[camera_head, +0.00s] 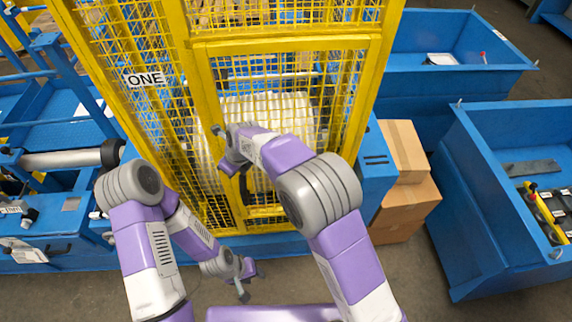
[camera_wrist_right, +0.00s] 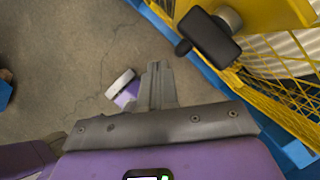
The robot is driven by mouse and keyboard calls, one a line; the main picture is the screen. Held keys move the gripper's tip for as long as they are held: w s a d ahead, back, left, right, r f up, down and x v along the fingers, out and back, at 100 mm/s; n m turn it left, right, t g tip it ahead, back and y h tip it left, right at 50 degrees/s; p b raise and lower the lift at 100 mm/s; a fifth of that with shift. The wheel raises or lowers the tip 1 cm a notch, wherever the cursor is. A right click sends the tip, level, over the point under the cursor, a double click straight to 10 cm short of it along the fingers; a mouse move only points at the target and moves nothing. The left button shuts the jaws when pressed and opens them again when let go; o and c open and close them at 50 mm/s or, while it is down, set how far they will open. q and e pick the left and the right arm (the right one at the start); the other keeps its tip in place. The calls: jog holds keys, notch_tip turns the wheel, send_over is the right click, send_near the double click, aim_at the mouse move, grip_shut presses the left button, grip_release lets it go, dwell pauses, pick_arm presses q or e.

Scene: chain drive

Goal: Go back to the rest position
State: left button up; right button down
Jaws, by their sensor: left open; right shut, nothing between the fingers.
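My left gripper (camera_head: 245,280) hangs low in front of the yellow mesh cage (camera_head: 196,75), above the floor. Its fingers look spread and hold nothing. My right arm bends at the elbow and reaches left across the cage. My right gripper (camera_head: 229,166) is in front of the cage door, partly hidden by its own wrist. In the right wrist view my right gripper (camera_wrist_right: 161,84) has its fingers together with nothing between them. A black handle (camera_wrist_right: 209,36) on the yellow frame is beside the fingertips there, with a visible gap.
Blue machinery (camera_head: 60,112) stands at the left. Cardboard boxes (camera_head: 405,200) are stacked right of the cage. Blue bins (camera_head: 480,235) stand further right, one holding yellow and black items. A pale ribbed object (camera_head: 285,112) is behind the mesh. Bare floor (camera_wrist_right: 60,50) shows in the right wrist view.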

jog(key=s+r, duration=0.4)
jog(key=r, duration=0.5)
jog(key=d+f+n+b, duration=0.3)
jog(key=d+f, duration=0.2)
jog(key=f, duration=0.5)
jog(key=d+f+n+g+h+b, duration=0.1)
jog(key=d+f+n+b, duration=0.15)
jog(key=d+f, duration=0.45)
jog(key=d+f+n+b, duration=0.3)
jog(key=d+f, duration=0.1)
jog(key=f, duration=0.8)
jog(key=s+d+f+n+b, duration=0.2)
jog(key=s+f+n+b, duration=0.1)
jog(key=s+f, duration=0.4)
jog(key=s+d+f+n+y+b, duration=0.1)
jog(key=s+d+f+n+b, duration=0.2)
jog(key=s+f+n, duration=0.3)
jog(key=s+d+f+n+b, duration=0.3)
jog(key=s+f+n+b, duration=0.1)
jog(key=s+f, duration=0.4)
jog(key=shift+d+f+n+g+y, duration=0.15)
jog(key=shift+f+n+g+y, duration=0.2)
jog(key=shift+f, duration=0.45)
jog(key=c, duration=1.8)
grip_release()
jog(key=shift+b, duration=0.3)
jog(key=shift+c, duration=0.2)
